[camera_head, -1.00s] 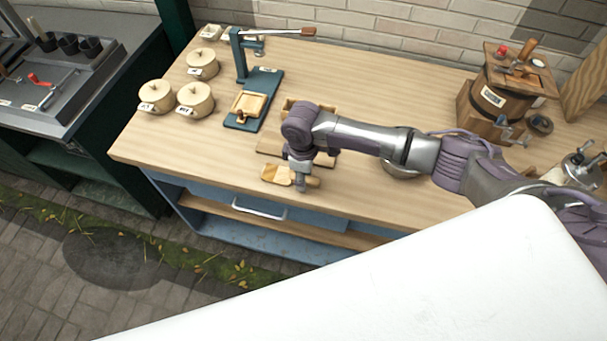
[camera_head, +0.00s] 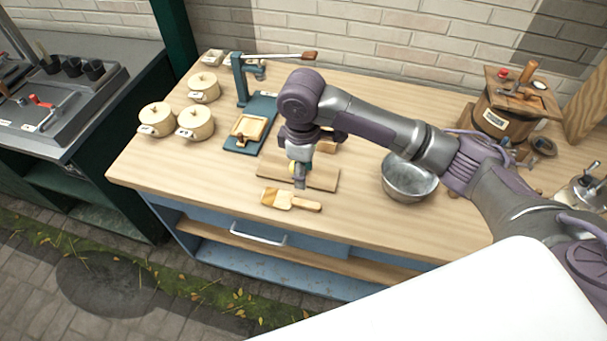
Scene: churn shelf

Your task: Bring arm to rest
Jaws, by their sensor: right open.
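My right arm reaches in from the right over the wooden workbench (camera_head: 355,100). My right gripper (camera_head: 300,180) points down, open, and no object shows in it. It hangs above the front part of a wooden board (camera_head: 322,179), a little behind a wooden paddle (camera_head: 283,199) that lies flat near the front edge. The arm's wrist hides part of the board and a wooden block behind it. My left gripper is not in view.
A metal bowl (camera_head: 408,180) stands under my forearm. A blue press (camera_head: 240,80) with a wooden tray and several lidded pots (camera_head: 197,122) stand at left. A wooden churn (camera_head: 508,108) stands at back right. The bench's front-left area is clear.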

